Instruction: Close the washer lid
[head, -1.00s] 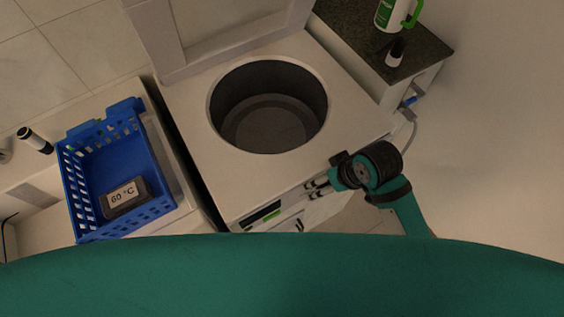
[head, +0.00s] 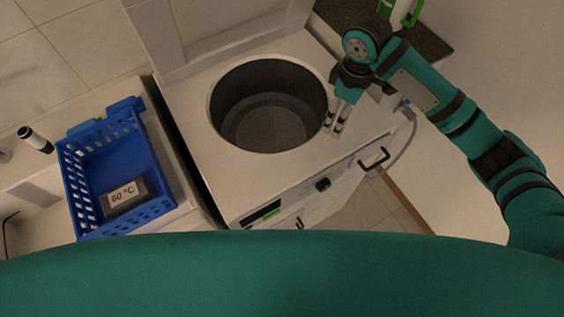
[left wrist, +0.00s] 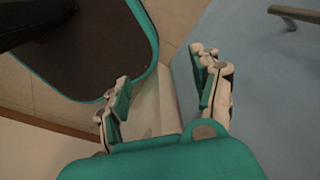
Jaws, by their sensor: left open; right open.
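The washer (head: 185,121) is a white top-loader with a round dark drum opening (head: 268,105). Its lid (head: 214,24) stands raised at the back of the washer. My right gripper (head: 334,124) is open and empty above the right side of the washer top, beside the drum opening and apart from the lid. My left gripper is out of the head view. In the left wrist view my left gripper (left wrist: 163,86) is open with nothing between its fingers, away from the washer.
A blue basket (head: 150,207) holding a device marked 60 °C (head: 123,197) stands left of the washer. A dark counter (head: 428,42) with a white-green bottle (head: 398,10) is at the back right, partly behind my right arm. A black-and-white cylinder (head: 35,140) is at far left.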

